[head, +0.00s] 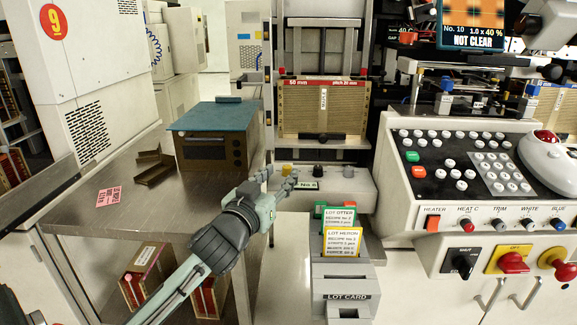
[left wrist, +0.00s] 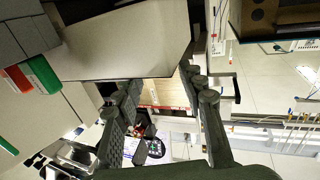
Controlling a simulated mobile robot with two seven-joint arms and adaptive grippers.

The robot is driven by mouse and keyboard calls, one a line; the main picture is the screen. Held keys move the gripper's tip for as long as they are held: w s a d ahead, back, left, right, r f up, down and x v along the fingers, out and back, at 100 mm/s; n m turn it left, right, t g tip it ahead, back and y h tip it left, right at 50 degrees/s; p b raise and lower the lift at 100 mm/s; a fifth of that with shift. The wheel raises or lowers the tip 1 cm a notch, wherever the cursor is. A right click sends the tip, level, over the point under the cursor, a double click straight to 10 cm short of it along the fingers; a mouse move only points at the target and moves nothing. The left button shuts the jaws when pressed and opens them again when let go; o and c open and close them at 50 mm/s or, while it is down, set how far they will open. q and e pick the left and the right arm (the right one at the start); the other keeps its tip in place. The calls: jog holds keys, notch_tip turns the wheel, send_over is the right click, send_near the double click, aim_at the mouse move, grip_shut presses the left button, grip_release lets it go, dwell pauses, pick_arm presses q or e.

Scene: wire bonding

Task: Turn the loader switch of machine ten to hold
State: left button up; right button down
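Machine ten's screen (head: 473,30) reads "No. 10" and "NOT CLEAR". Its loader has a light grey front box (head: 345,185) with a "No.10" label, a yellow knob (head: 286,169), a black knob (head: 320,170) and a grey knob (head: 349,171) on it. I cannot read which knob is the loader switch or its setting. My left gripper (head: 290,179) is at the box's left end, just below the yellow knob. In the left wrist view the gripper (left wrist: 165,92) has its fingers apart with nothing between them; the grey box (left wrist: 130,45) is close by.
A steel table (head: 130,205) with a teal-topped brown box (head: 213,135) stands left. A lot card holder (head: 345,280) with green and yellow cards stands below the loader box. A brown magazine (head: 325,108) sits above. The console (head: 460,185) is at right.

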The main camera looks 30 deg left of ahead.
aim_at(285, 169)
pick_arm(q)
jog(key=x, duration=0.5)
grip_shut()
